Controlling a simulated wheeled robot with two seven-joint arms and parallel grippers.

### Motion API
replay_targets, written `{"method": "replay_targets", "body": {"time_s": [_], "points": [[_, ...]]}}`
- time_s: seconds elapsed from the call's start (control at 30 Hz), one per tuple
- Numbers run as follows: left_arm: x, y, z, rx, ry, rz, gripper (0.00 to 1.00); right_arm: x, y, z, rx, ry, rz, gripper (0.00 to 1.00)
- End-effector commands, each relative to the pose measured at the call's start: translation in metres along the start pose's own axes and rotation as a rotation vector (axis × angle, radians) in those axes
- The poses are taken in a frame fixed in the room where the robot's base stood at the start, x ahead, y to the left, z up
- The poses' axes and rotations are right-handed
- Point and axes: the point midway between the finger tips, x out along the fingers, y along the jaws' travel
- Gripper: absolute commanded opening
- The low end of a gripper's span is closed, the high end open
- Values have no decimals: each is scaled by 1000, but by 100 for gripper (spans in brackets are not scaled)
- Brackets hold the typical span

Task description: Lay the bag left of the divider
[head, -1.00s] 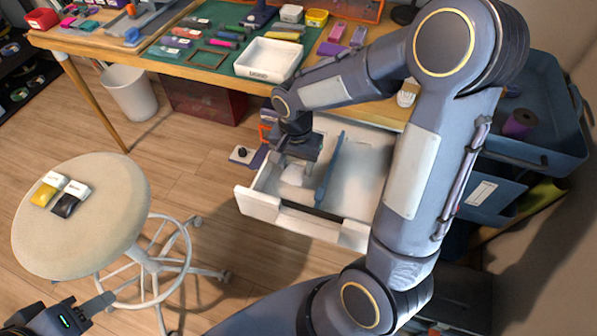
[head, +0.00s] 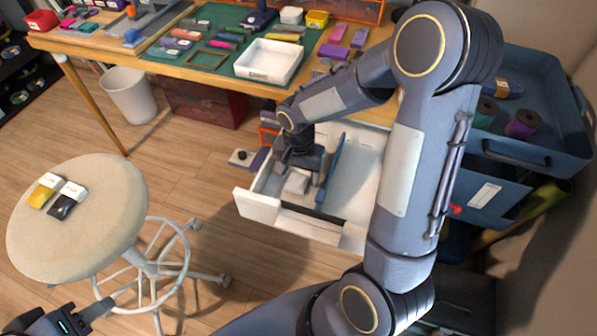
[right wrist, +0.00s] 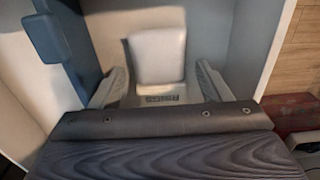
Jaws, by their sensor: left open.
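A white bag (head: 297,181) lies in the open white drawer (head: 262,209), left of the blue divider (head: 332,172) in the head view. In the right wrist view the bag (right wrist: 157,55) shows its pale face, with a small printed label at its near end. The divider (right wrist: 68,45) is left of it there. My right gripper (right wrist: 163,88) is open, one finger on each side of the bag, with visible gaps. In the head view it (head: 298,172) reaches down into the drawer. My left gripper (head: 98,312) is open and empty at the bottom left, partly cut off.
The drawer's right compartment (head: 362,185) looks empty. A round stool (head: 85,235) holds a yellow and a black bag with white tops. The workbench above carries a white tray (head: 268,62) and small items. A blue cart (head: 540,130) with spools stands at right.

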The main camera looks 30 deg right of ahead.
Motion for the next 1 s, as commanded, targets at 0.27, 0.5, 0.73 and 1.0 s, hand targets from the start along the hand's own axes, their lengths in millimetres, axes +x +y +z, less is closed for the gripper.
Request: {"method": "replay_targets", "body": {"time_s": [0.27,0.5,0.73,1.0], "points": [[-1,0,0,0,0,0,42,-1,0,0,0,0,0,72],[-10,5,-5,0,0,0,42,-30,-1,-1,2,3,-4,72],[-22,10,-11,0,0,0,42,-82,-1,-1,1,3,-4,72],[-30,14,-15,0,0,0,42,-118,0,0,0,1,-1,72]]}}
